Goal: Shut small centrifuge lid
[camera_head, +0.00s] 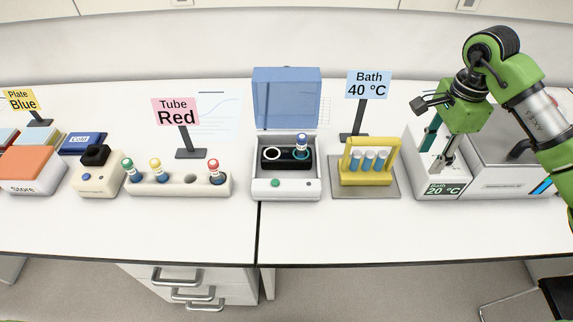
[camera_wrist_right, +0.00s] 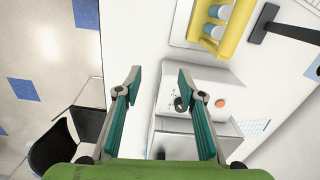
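The small centrifuge (camera_head: 286,183) is a white box at the middle of the bench in the head view. Its translucent blue lid (camera_head: 286,98) stands upright, open, at the back. A blue-capped tube (camera_head: 301,146) sits in the right hole of the dark rotor, and the left hole shows a pale ring. My right gripper (camera_head: 439,158) is far to the right of the centrifuge, above the Bath 20 °C unit. In the right wrist view its two fingers (camera_wrist_right: 160,78) are spread apart with nothing between them. My left gripper is not in view.
A yellow rack (camera_head: 368,143) with several tubes stands right of the centrifuge, before the Bath 40 °C sign (camera_head: 369,85). Left are a white tube rack (camera_head: 178,185), the Tube Red sign (camera_head: 175,112) and a small white device (camera_head: 98,176). The bench front is clear.

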